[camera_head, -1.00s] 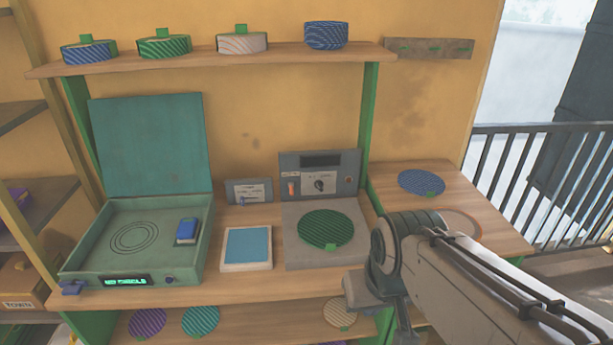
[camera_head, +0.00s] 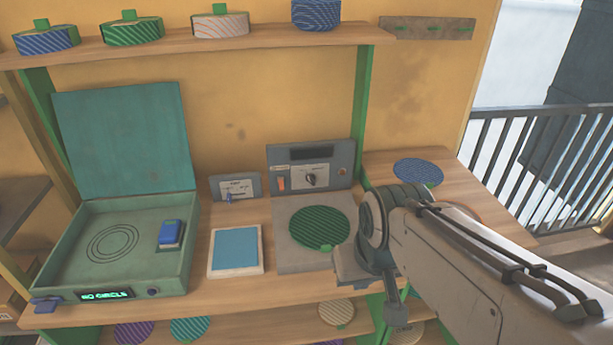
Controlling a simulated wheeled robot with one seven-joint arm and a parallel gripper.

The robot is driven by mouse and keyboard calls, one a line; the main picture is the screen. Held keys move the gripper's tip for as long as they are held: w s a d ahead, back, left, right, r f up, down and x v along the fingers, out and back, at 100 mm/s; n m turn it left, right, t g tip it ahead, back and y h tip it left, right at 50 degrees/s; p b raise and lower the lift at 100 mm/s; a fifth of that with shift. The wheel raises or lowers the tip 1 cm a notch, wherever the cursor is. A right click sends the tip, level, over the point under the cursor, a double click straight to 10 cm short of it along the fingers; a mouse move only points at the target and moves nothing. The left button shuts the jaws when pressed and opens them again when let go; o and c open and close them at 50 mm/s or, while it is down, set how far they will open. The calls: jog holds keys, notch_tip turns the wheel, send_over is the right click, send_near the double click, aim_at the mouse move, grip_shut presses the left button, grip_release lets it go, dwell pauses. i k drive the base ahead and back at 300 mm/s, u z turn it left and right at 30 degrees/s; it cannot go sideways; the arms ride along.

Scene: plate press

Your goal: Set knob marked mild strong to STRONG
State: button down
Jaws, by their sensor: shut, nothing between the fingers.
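A dark round knob (camera_head: 310,180) sits on the upright grey panel (camera_head: 342,152) of the press at the back of the bench. The lettering around it is too small to read, and I cannot tell its setting. An orange-red switch (camera_head: 281,184) is left of it. A smaller grey panel (camera_head: 255,183) with a blue slider (camera_head: 229,197) stands further left; its marks are also unreadable. My gripper (camera_head: 365,268) is at the right front of the press, shut and empty, lower than the knob and apart from it. My arm hides part of the bench at right.
A green striped disc (camera_head: 319,227) lies on the press bed. A blue pad (camera_head: 236,249) lies left of it. An open green box (camera_head: 70,258) with a raised lid and lit display stands at left. A shelf (camera_head: 270,40) with several round containers runs above.

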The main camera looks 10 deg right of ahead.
aim_at(310, 178)
jog(key=z, duration=0.05)
jog(key=k, duration=0.5)
jog(key=u, duration=0.85)
jog(key=i, duration=1.05)
jog(key=z, duration=0.3)
